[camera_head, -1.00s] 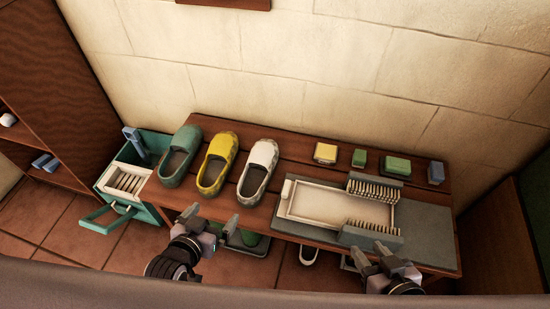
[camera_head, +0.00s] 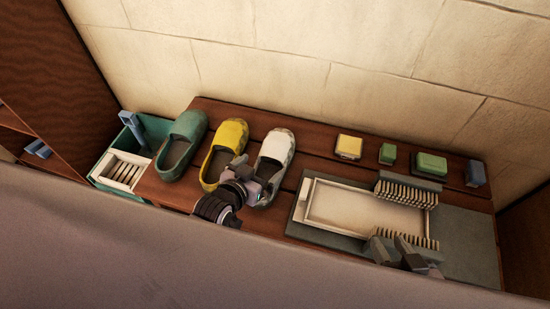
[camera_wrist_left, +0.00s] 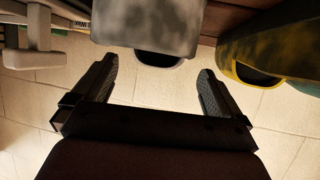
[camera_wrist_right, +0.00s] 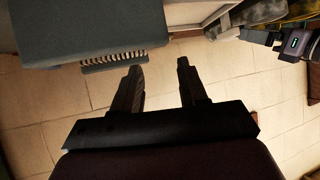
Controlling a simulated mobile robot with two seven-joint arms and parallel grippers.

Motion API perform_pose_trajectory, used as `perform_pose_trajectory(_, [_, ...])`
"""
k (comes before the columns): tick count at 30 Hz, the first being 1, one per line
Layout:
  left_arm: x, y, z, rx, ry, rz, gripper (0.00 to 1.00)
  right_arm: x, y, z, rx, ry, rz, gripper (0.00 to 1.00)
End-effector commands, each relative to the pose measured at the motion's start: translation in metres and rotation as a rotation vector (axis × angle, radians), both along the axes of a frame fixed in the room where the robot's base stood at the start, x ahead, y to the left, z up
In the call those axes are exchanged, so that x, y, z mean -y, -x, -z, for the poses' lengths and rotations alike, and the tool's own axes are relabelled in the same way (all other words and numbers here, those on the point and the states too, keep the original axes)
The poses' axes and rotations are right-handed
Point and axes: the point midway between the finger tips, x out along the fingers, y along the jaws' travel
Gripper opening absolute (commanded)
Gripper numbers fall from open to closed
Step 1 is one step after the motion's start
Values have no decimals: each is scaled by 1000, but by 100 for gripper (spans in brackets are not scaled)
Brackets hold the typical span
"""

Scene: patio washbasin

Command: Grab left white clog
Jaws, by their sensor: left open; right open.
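The white clog (camera_head: 277,147) stands on the wooden bench, right of the yellow clog (camera_head: 226,138), with its opening toward me. It has grey-green mottling. My left gripper (camera_head: 256,182) is at the near end of the white clog and covers part of it. In the left wrist view the white clog (camera_wrist_left: 148,28) lies just beyond the open, empty fingers (camera_wrist_left: 159,76), roughly centred between them. I cannot tell whether they touch it. My right gripper (camera_head: 408,250) is open and empty at the near side of the washing tray; its fingers (camera_wrist_right: 160,72) show in the right wrist view.
A green clog (camera_head: 183,141) stands left of the yellow one, which is close to my left gripper (camera_wrist_left: 262,55). The tray (camera_head: 339,206) with brushes (camera_head: 408,191) lies to the right. Soap blocks (camera_head: 431,163) line the back near the wall. A green crate (camera_head: 117,162) stands left.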

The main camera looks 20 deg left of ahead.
Motion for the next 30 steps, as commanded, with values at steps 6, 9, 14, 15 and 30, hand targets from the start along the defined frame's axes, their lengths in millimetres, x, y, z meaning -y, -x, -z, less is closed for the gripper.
perform_pose_trajectory(6, [9,-28,12,1,0,0,100,-7,-5,1,31,-3,-18,43])
perform_pose_trajectory(9, [11,-37,16,0,-1,0,100,-11,-8,-4,46,-5,-27,43])
perform_pose_trajectory(14, [12,-43,17,-1,-2,0,100,-16,-11,-14,70,-13,-38,43])
perform_pose_trajectory(15, [12,-43,17,-1,-2,0,100,-16,-11,-14,71,-13,-38,43])
perform_pose_trajectory(30, [12,-43,16,2,-1,0,52,-14,-9,-11,61,-9,-34,43])
